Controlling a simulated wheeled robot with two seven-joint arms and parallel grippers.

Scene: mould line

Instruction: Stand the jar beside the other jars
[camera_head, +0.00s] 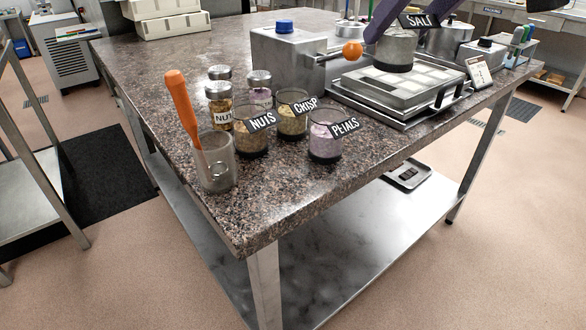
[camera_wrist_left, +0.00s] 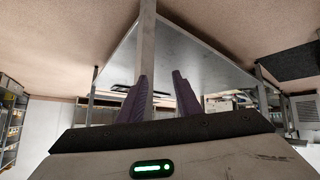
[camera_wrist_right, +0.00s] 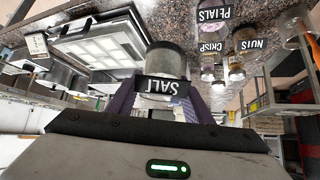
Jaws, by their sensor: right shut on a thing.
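The SALT jar (camera_head: 393,52) is a clear-sided jar with a dark base and black label. My right gripper (camera_head: 402,30) is shut on it, near upright over the metal mould tray (camera_head: 400,108). It also shows in the right wrist view (camera_wrist_right: 165,60) between my purple fingers. I cannot tell its exact height. The other open jars, NUTS (camera_head: 250,140), CRISP (camera_head: 291,125) and PETALS (camera_head: 324,145), stand grouped on the speckled counter (camera_head: 290,205). My left gripper (camera_wrist_left: 160,95) is open and empty in the left wrist view, away from the jars.
Metal-lidded shakers (camera_head: 219,107) stand behind the labelled jars. A cup (camera_head: 216,170) with an orange-handled tool is at the left. A steel box (camera_head: 288,62) with an orange knob (camera_head: 352,50) stands between jars and mould. The counter right of PETALS is clear up to its edge.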

